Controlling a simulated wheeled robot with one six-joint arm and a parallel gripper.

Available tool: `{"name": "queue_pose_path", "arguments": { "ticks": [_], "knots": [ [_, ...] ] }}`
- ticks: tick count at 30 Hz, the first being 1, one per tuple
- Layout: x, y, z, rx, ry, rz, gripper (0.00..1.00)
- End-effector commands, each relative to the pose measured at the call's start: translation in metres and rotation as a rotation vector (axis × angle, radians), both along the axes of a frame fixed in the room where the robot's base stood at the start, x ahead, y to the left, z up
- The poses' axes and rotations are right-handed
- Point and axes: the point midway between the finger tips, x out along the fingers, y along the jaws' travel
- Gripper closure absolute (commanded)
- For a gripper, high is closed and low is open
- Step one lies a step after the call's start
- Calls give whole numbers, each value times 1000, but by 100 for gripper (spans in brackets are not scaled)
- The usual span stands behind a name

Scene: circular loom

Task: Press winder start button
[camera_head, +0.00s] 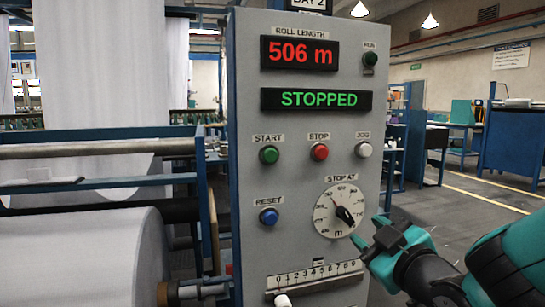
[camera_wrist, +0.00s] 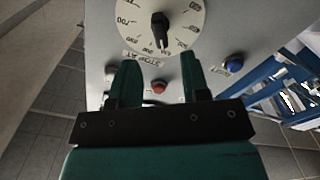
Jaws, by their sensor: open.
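The green START button (camera_head: 269,155) sits on the grey winder panel (camera_head: 330,110) under its START label, left of the red STOP button (camera_head: 320,152). My gripper (camera_head: 368,232) is at the lower right of the panel, beside the right edge of the STOP AT dial (camera_head: 338,210), below and right of the START button. Its fingers are apart with nothing between them. In the wrist view my gripper (camera_wrist: 158,60) points at the panel, with the dial (camera_wrist: 158,25) beyond the fingertips and a red button (camera_wrist: 157,87) seen between the fingers. I cannot make out the green button there.
The display (camera_head: 316,99) reads STOPPED and the length display (camera_head: 299,54) reads 506 m. A white JOG button (camera_head: 363,150), a blue RESET button (camera_head: 269,217) and a slider scale (camera_head: 315,279) share the panel. A white roll (camera_head: 80,258) stands left. Open floor lies right.

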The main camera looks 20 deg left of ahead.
Motion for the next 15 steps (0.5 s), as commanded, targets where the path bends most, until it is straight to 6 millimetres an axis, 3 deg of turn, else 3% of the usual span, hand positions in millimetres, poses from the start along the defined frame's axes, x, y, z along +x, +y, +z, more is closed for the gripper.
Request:
{"name": "queue_pose_path", "arguments": {
  "ticks": [4,9,15],
  "knots": [
    [0,0,0,0,0,0,60],
    [0,0,0,0,0,0,99],
    [0,0,0,0,0,0,100]
  ]
}}
